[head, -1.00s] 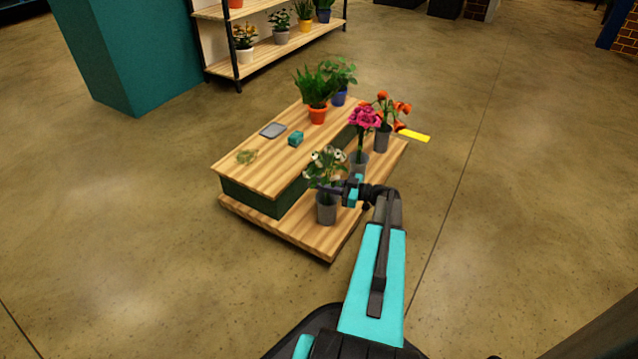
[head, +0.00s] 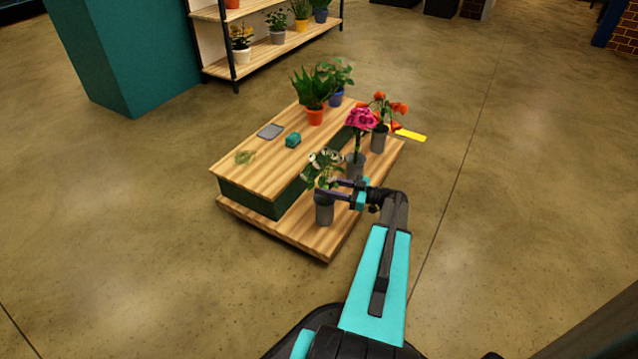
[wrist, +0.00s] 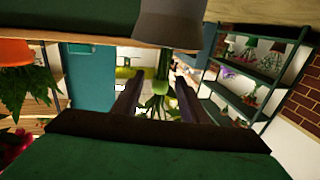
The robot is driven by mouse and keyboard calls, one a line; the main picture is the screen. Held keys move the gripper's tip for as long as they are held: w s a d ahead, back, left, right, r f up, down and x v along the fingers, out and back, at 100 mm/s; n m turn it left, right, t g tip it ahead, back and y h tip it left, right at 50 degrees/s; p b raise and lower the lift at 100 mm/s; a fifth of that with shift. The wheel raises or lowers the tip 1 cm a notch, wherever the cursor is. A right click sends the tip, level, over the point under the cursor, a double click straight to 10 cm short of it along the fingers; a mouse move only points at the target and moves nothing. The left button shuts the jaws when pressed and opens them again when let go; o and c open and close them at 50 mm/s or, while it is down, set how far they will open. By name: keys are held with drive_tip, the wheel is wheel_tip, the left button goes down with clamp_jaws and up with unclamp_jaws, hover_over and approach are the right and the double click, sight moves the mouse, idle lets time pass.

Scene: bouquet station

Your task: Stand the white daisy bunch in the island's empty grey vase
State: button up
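The white daisy bunch (head: 322,166) stands in the grey vase (head: 324,212) at the front of the island's low wooden step (head: 290,237). Its stems run into the vase mouth and it leans slightly. My gripper (head: 326,187) is at stem height just above the vase rim, its two fingers spread apart. In the wrist view, which is upside down, the grey vase (wrist: 170,25) hangs at the top. The green stems (wrist: 159,92) show between my open fingers (wrist: 158,88), with a gap on each side. The flower heads are mostly hidden there.
A grey vase with pink flowers (head: 361,119) stands just behind, and one with orange flowers (head: 380,111) farther back. The island's upper top (head: 240,172) holds potted plants (head: 314,92), a teal block (head: 293,140) and a grey tray (head: 270,132). Open floor lies right.

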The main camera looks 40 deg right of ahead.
drive_tip(key=p+v, duration=0.3)
drive_tip(key=v, duration=0.7)
drive_tip(key=shift+s+d, duration=0.1)
drive_tip(key=shift+s, duration=0.1)
